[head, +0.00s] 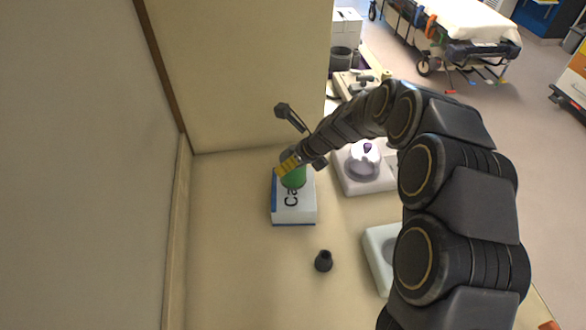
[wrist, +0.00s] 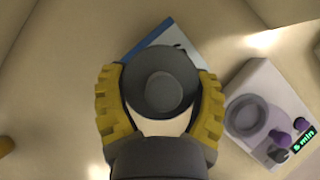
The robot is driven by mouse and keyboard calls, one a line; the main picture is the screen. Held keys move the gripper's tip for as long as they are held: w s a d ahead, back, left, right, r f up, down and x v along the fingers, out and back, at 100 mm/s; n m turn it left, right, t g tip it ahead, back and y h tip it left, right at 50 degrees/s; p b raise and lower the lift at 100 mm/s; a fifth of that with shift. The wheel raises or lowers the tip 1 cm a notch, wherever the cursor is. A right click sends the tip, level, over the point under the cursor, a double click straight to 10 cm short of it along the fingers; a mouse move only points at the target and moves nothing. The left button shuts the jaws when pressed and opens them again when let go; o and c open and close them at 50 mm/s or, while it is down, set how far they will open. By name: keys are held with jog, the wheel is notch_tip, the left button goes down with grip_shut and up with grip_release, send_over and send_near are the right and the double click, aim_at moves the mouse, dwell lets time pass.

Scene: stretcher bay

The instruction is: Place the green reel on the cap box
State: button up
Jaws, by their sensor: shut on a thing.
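The green reel (head: 294,180) shows in the head view below the yellow fingers of my gripper (head: 288,165). In the wrist view, both yellow fingers of my gripper (wrist: 160,105) close around a dark grey round end (wrist: 158,82), which seems to be the reel's near face. The cap box (head: 294,213) is white with blue edges and dark lettering. The reel is over the far part of the box; whether it touches the top I cannot tell. A blue-edged corner of the box (wrist: 150,38) shows behind the reel in the wrist view.
A small dark cone-shaped piece (head: 323,261) stands on the bench in front of the box. A wall panel (head: 235,75) rises behind. Bench space left of the box is clear.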

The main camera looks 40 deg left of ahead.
aim_at(293, 171)
jog(key=shift+w+a+f, duration=0.1)
jog(key=shift+a+f, duration=0.1)
jog(key=shift+f, duration=1.55)
jog(key=shift+f, duration=0.1)
jog(key=o, duration=1.2)
jog(key=shift+r, duration=0.2)
jog(key=v, duration=1.2)
